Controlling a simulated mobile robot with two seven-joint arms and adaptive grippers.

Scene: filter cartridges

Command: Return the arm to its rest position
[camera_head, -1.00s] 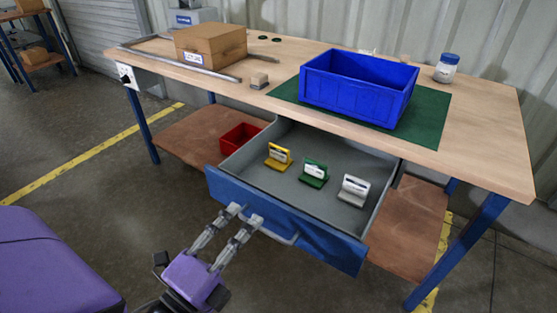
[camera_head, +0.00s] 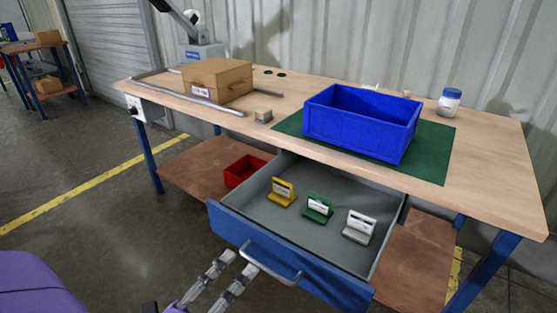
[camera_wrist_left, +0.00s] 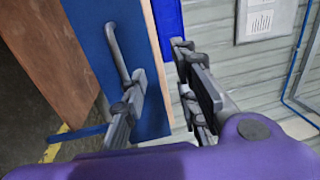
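My left gripper (camera_head: 239,264) is at the bottom of the head view, in front of the blue drawer front (camera_head: 310,275). Its two fingers are apart with nothing between them. The drawer handle (camera_head: 268,267) shows just beyond the fingertips. In the left wrist view, the open fingers (camera_wrist_left: 158,62) are seen close up, and one overlaps the lower end of the handle (camera_wrist_left: 118,50); contact cannot be told. The drawer stands open. My right gripper is not in view.
The drawer holds a yellow (camera_head: 283,191), a green (camera_head: 318,208) and a white cartridge (camera_head: 359,227). A blue crate (camera_head: 355,130) stands on a green mat (camera_head: 436,160) on the workbench (camera_head: 490,160). A cardboard box (camera_head: 218,80) and a white jar (camera_head: 449,101) are also there. A red bin (camera_head: 243,171) is below.

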